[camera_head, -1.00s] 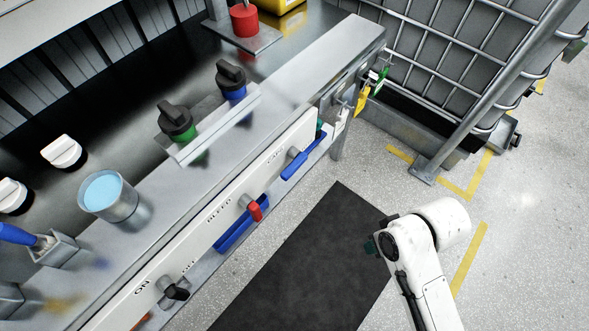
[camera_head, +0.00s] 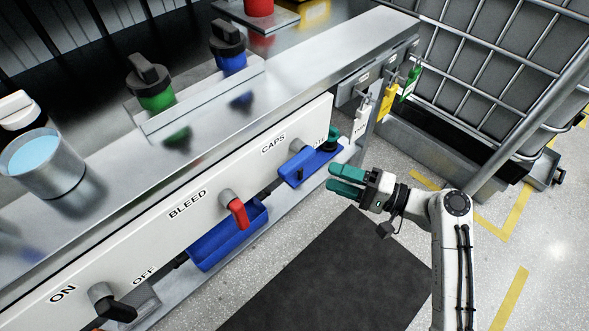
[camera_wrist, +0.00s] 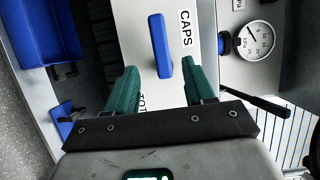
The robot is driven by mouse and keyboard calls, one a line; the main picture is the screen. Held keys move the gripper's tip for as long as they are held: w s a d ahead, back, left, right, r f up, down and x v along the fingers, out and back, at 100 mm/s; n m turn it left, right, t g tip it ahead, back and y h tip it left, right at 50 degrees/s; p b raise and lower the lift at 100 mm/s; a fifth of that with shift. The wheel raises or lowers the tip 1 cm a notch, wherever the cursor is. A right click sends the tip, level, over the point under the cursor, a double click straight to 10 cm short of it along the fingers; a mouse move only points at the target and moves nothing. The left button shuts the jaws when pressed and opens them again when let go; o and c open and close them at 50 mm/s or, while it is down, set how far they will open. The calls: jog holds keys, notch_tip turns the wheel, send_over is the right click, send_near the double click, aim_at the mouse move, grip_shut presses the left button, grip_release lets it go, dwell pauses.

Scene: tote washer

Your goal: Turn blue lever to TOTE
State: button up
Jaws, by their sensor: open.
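The blue lever (camera_head: 308,167) sits on a grey hub on the white panel, beside the CAPS label (camera_head: 273,143). A second label to its right is mostly hidden. In the wrist view the lever (camera_wrist: 160,45) appears as a long blue bar, with the CAPS label to its right and a partly covered label starting "TO" below. My gripper (camera_head: 332,177) has teal fingers and is just right of the lever's right end. In the wrist view the open fingers (camera_wrist: 160,68) stand either side of the lever's near end; I cannot tell whether they touch it.
A red lever (camera_head: 237,214) at BLEED and a black lever (camera_head: 113,307) by ON and OFF share the panel. A blue bin (camera_head: 215,250) sits below. Hanging tags (camera_head: 387,102) and a wire cage (camera_head: 480,60) are right. A gauge (camera_wrist: 255,42) shows in the wrist view.

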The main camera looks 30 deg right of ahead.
aim_at(300, 167)
jog(key=x, duration=1)
jog(key=shift+w+a, duration=0.1)
jog(key=shift+a, duration=0.15)
jog(key=shift+c, duration=0.3)
grip_shut()
